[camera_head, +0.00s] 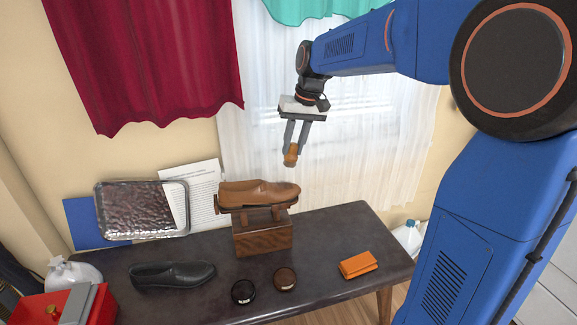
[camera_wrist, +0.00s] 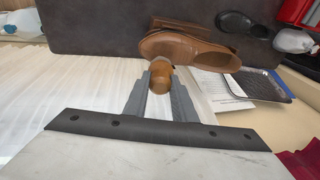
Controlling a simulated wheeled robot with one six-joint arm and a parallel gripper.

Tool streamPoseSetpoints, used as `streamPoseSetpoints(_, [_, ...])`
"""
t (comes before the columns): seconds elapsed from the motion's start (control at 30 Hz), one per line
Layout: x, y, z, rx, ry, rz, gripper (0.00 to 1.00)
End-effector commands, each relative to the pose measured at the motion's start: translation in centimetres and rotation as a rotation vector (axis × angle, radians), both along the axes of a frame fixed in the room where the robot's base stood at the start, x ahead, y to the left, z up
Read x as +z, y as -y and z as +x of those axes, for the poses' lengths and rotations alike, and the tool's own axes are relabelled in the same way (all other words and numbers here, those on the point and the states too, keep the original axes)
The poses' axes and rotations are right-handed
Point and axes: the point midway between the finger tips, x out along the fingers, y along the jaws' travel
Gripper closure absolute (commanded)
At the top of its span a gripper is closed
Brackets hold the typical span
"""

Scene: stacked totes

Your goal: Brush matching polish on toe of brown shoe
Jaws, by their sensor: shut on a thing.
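The brown shoe (camera_head: 258,193) rests on a wooden stand (camera_head: 263,238) on the dark table, toe to the right; it also shows in the wrist view (camera_wrist: 190,47). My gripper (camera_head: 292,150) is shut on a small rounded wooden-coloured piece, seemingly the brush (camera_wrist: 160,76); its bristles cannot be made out. The gripper hangs above the shoe's toe end, with the brush apart from the shoe. A round tin with a brown top (camera_head: 285,278) and a round black tin (camera_head: 243,292) stand on the table in front of the stand.
A black shoe (camera_head: 172,276) lies left of the stand. An orange folded cloth or wallet (camera_head: 358,264) lies at right. A red box (camera_head: 65,305) and white bag (camera_head: 72,273) are at far left. A foil-like tray (camera_head: 143,208) and printed sheet (camera_head: 193,185) lean behind. Curtains hang behind.

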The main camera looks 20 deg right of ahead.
Motion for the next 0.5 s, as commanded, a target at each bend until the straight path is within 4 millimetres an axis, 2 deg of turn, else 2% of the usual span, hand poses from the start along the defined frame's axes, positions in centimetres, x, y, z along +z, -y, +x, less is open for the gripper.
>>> streamPoseSetpoints(0.33, [-0.1, 0.0, 0.0, -0.001, 0.0, 0.0, 0.98])
streamPoseSetpoints(0.5, [-1.0, -0.2, 0.0, -0.007, 0.001, 0.0, 0.98])
